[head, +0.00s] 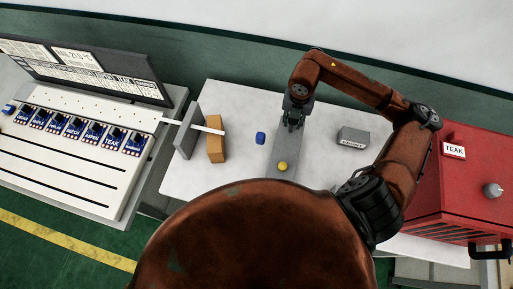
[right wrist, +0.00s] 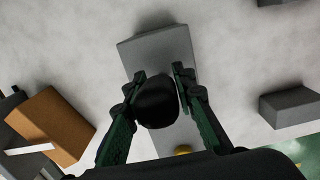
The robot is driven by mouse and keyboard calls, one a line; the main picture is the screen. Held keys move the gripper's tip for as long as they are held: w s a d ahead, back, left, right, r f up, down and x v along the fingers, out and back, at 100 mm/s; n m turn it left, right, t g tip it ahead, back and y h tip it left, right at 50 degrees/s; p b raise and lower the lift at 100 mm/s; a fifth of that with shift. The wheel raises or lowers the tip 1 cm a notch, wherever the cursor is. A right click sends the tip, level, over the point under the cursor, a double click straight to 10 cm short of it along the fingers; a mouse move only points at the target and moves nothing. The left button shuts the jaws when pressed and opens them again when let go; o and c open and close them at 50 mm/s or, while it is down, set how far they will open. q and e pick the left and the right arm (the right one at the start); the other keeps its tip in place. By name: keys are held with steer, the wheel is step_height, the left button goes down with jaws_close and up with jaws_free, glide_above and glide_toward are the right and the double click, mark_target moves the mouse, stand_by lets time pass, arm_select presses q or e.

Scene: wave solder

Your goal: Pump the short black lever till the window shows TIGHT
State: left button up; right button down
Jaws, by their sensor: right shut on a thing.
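The short black lever shows in the right wrist view as a dark rounded knob (right wrist: 157,103). My right gripper (right wrist: 159,75) has one finger on each side of the knob and is shut on it. In the head view my right gripper (head: 292,122) points down over a grey plate (head: 285,150), and the lever is hidden there by the gripper. A grey block (right wrist: 160,50) stands just beyond the knob in the wrist view. I cannot make out a window reading TIGHT in either view. My left gripper is not in view.
On the table (head: 235,100) are a yellow knob (head: 283,166), a blue piece (head: 260,138), an orange-brown block (head: 216,139) and a labelled grey box (head: 353,137). A red machine (head: 440,185) labelled TEAK stands right. A panel of blue-labelled switches (head: 75,140) stands left.

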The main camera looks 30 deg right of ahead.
mark_target(291, 130)
steer(key=shift+w+d, duration=0.1)
stand_by(0.6)
steer(key=shift+s+a+t+h+b, duration=0.3)
steer(key=shift+s+a+t+b, duration=0.05)
steer(key=shift+t, duration=0.05)
steer(key=shift+s+a+f+t+h+b, duration=0.25)
steer(key=shift+s+a+t+h+b, duration=0.2)
steer(key=shift+b, duration=0.4)
steer(key=shift+s+r, duration=0.15)
steer(key=shift+r, duration=0.05)
steer(key=s+a+f+t+h+b, duration=0.1)
steer(key=t+b, duration=0.1)
steer(key=b, duration=0.2)
steer(key=shift+s+a+f+h, duration=0.1)
steer(key=shift+f+h, duration=0.05)
steer(key=shift+h, duration=0.1)
steer(key=shift+r+p, duration=0.3)
steer(key=shift+r, duration=0.1)
steer(key=shift+w+d+r, duration=0.15)
steer(key=shift+w+d, duration=0.05)
steer(key=shift+d, duration=0.1)
